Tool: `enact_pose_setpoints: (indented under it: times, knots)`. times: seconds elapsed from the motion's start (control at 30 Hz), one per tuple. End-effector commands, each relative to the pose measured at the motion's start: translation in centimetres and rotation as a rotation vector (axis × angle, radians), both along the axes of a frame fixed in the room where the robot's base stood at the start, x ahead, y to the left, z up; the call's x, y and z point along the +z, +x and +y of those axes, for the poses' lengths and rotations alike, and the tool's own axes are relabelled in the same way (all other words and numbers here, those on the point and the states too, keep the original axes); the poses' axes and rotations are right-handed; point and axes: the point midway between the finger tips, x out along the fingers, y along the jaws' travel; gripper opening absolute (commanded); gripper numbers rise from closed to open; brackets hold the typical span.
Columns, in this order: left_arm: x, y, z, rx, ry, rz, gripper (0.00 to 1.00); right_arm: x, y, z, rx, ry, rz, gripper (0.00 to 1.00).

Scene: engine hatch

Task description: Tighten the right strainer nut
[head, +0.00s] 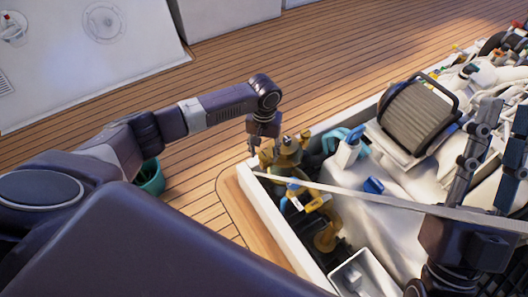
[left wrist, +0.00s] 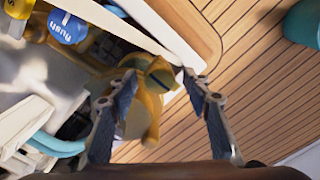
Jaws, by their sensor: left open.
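In the left wrist view, the brass nut-like top (left wrist: 160,76) of a strainer shows between the open fingertips of the left gripper (left wrist: 159,74). I cannot tell whether a finger touches it. Another brass fitting (head: 326,238) sits lower in the hatch. My right gripper (head: 493,130) is at the right, over the engine, with its fingers apart and nothing seen between them.
The white hatch rim (head: 262,215) borders the opening. Blue and yellow handles, including a blue one (left wrist: 68,27), sit near the strainer. A pale bar (head: 370,197) crosses the hatch. A teal bucket (head: 152,178) stands on the wooden deck (head: 200,190). The deck behind is clear.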

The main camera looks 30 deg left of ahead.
Motion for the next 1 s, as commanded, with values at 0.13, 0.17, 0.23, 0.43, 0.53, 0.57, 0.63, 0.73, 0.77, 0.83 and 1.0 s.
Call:
enact_pose_setpoints:
  times: [0.13,0.17,0.23,0.43,0.53,0.57,0.63,0.73,0.77,0.83,1.0]
  knots:
    - [0.0,0.0,0.0,0.000,0.000,0.000,0.45,0.0,0.0,0.0,0.000,0.000,0.000,0.25]
    - [0.0,0.0,0.0,0.000,0.000,0.000,0.43,0.0,0.0,0.0,0.000,0.000,0.000,0.25]
    - [0.0,0.0,0.0,0.000,0.000,0.000,0.36,0.0,0.0,0.0,0.000,0.000,0.001,0.25]
    - [0.0,0.0,0.0,0.000,0.000,0.000,0.14,0.0,0.0,0.0,0.000,0.000,0.001,0.25]
    - [0.0,0.0,0.0,0.000,0.000,0.000,0.03,0.0,0.0,0.0,0.000,0.000,0.001,0.25]
    - [0.0,0.0,0.0,0.000,0.000,0.000,0.03,0.0,0.0,0.0,0.000,0.000,0.001,0.25]
    - [0.0,0.0,0.0,0.000,0.000,0.000,0.03,0.0,0.0,0.0,0.000,-0.001,0.002,0.25]
    - [0.1,0.0,0.0,-0.002,0.000,0.000,0.03,0.0,0.2,0.1,0.000,-0.003,0.010,0.25]
    - [0.1,0.0,0.0,-0.003,0.000,0.000,0.03,-0.1,0.3,0.1,0.000,-0.004,0.015,0.25]
    - [0.1,0.0,0.0,-0.006,0.000,0.000,0.03,-0.7,1.0,0.1,-0.003,-0.017,0.056,0.25]
    - [0.2,0.0,0.0,-0.019,-0.001,0.001,0.03,-2.7,3.0,0.4,-0.011,-0.055,0.185,0.25]
